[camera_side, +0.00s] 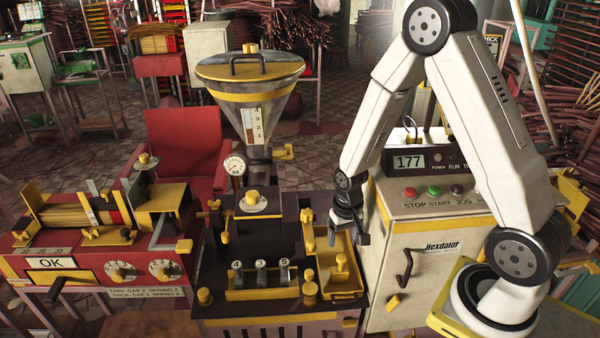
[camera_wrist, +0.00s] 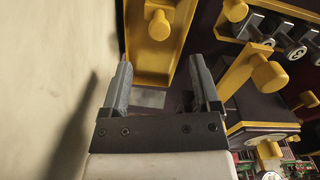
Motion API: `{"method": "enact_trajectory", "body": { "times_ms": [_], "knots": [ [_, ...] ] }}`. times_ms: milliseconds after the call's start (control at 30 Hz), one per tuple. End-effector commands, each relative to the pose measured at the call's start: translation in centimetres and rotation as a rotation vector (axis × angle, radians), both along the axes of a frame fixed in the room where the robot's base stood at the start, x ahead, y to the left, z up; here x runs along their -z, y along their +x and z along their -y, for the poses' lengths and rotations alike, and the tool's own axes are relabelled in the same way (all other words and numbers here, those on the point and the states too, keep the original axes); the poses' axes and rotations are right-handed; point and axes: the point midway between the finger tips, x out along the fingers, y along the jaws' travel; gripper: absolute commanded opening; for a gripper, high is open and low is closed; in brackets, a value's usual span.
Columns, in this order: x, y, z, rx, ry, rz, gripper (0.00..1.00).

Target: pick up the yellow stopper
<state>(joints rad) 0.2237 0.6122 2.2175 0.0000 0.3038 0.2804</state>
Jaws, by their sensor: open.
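A yellow stopper (camera_side: 341,262) with a round knob appears to stand in a shallow yellow tray (camera_side: 350,295) at the right side of the dark machine. In the wrist view a yellow knob (camera_wrist: 158,25), likely the stopper's, shows inside the tray (camera_wrist: 133,40) at the top, ahead of the fingertips. My gripper (camera_side: 348,237) points down over the back part of the tray, behind the stopper in the side view. In the wrist view my gripper (camera_wrist: 160,75) is open, with nothing between its fingers. The stopper's lower part is hard to make out.
The dark machine (camera_side: 265,225) has several yellow knobs close to the tray. A yellow arm with a round knob (camera_wrist: 270,74) is right of the fingers in the wrist view. The pale cabinet (camera_side: 425,270) stands right of the tray. A large hopper (camera_side: 255,110) rises behind.

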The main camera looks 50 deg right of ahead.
Motion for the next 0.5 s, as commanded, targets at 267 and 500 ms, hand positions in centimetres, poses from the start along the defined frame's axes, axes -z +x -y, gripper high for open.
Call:
{"method": "enact_trajectory", "body": {
  "times_ms": [267,500],
  "knots": [
    [0.7,0.1,0.3,0.021,0.002,-0.008,0.79],
    [1.6,0.0,0.3,0.02,0.002,-0.01,0.79]
  ]
}}
